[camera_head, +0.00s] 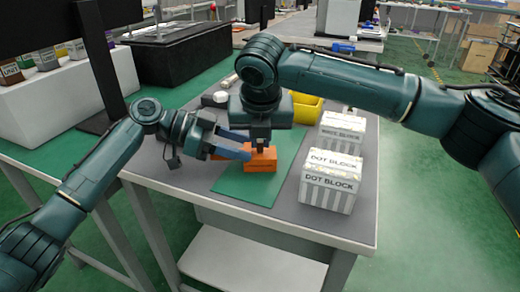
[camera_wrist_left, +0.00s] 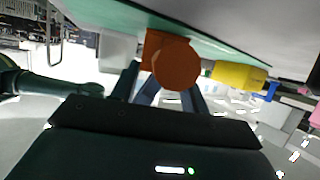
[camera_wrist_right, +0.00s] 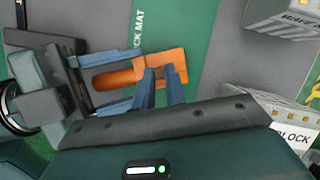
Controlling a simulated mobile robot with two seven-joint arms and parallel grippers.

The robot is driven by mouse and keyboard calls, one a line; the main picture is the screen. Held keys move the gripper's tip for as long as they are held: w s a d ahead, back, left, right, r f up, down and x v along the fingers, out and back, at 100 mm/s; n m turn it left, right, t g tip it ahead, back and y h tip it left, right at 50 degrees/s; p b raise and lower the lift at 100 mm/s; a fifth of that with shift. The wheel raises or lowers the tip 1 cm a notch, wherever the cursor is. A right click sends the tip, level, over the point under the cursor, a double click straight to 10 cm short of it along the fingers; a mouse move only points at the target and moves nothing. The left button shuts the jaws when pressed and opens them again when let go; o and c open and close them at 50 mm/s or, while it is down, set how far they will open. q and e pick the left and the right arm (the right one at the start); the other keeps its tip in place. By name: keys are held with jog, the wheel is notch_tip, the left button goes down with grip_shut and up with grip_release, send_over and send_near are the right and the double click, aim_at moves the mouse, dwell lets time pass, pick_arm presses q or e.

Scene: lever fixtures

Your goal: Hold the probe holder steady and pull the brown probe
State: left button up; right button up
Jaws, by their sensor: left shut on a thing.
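The orange probe holder (camera_head: 262,160) lies on the green mat in the head view; it also shows in the right wrist view (camera_wrist_right: 176,62). The brown probe shows in the left wrist view as a round end (camera_wrist_left: 176,64) facing the camera, with the holder behind it. My left gripper (camera_head: 245,145) comes in from the left and is shut on the probe beside the holder. My right gripper (camera_wrist_right: 158,72) points down at the holder, its fingertips against or just over it. Whether its fingers press on the holder is not clear.
A yellow bin (camera_head: 305,108) stands behind. The front of the mat is clear. My two arms are close together over the holder.

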grip_shut()
jog(key=shift+r, duration=0.7)
dwell(0.9)
jog(key=shift+r, duration=2)
jog(key=shift+r, duration=0.1)
pick_arm(q)
jog(key=o, duration=1.3)
jog(key=shift+c, duration=0.2)
pick_arm(e)
jog(key=shift+r, duration=0.9)
